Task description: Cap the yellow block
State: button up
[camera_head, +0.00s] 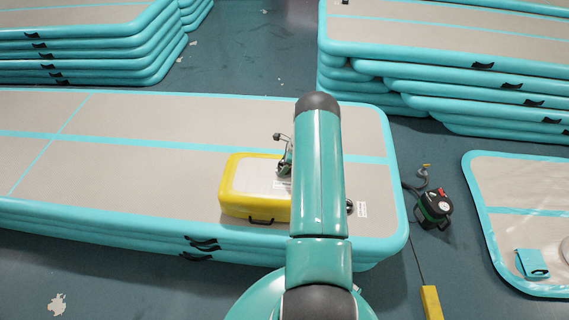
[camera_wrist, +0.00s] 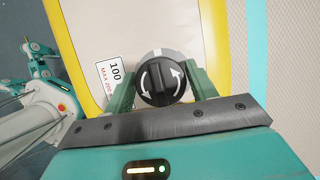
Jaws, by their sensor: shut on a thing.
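The yellow block (camera_head: 255,212) is an inflatable with yellow edges and a pale top. It lies on the near stack of teal-edged tracks (camera_head: 120,180), and my arm hides its right part. In the wrist view the block's pale top (camera_wrist: 112,25) fills the upper middle. My gripper (camera_wrist: 161,84) is shut on a black round cap (camera_wrist: 160,88) with white turning arrows, its green fingers on either side. The cap is over a grey ring (camera_wrist: 151,54) on the block's top. Whether it is seated there I cannot tell. In the head view my gripper shows only partly beside my arm.
A green and black pump-like device (camera_head: 434,207) stands on the floor to the right. A flat teal-edged mat (camera_head: 520,190) lies beyond it. More stacked tracks stand at the back left (camera_head: 90,45) and back right (camera_head: 440,45). A label reading 100 (camera_wrist: 114,74) is beside the cap.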

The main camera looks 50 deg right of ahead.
jog(key=shift+f, duration=0.4)
jog(key=n+g+y, duration=0.1)
jog(key=n, duration=0.2)
jog(key=shift+f+n, duration=0.1)
jog(key=shift+n, duration=0.3)
jog(key=n+g, duration=0.1)
jog(key=n, duration=0.2)
jog(key=n+g, duration=0.1)
jog(key=n, duration=0.2)
jog(key=shift+n+g+y, duration=0.3)
jog(key=n+g, duration=0.1)
jog(key=n, duration=0.1)
jog(key=shift+n, duration=0.3)
jog(key=shift+n+g, duration=0.4)
jog(key=shift+n, duration=0.6)
jog(key=o, duration=1)
jog(key=shift+o, duration=0.2)
jog(key=shift+r, duration=0.2)
